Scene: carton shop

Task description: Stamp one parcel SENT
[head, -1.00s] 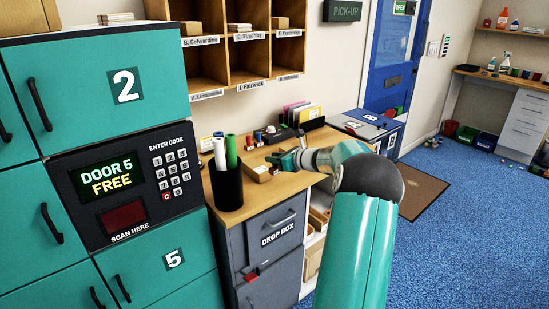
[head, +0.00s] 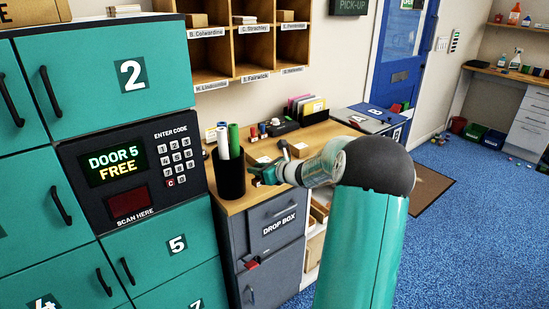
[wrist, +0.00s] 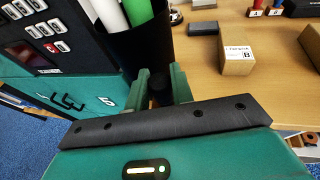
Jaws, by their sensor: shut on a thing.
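My gripper (wrist: 160,92) is shut on a dark object (wrist: 158,88). Only its dark rounded top shows between the fingers, so I cannot tell what it is. In the head view my gripper (head: 262,173) is just right of the pen pot, at the bench's front-left edge. A small brown parcel (wrist: 238,50) with a white label marked B stands on the bench, apart from my gripper. A second carton (wrist: 312,42) is cut off at the right. A red stamp (wrist: 258,7) and a blue stamp (wrist: 277,7) stand farther back. A flat dark block (wrist: 203,28) lies near the parcel.
A black pot (head: 230,174) with white and green rolls stands beside my gripper. Teal lockers with a keypad panel (head: 130,172) are at the left. The grey drop box (head: 278,222) is below the bench. Bare wood (wrist: 198,62) lies around the parcel.

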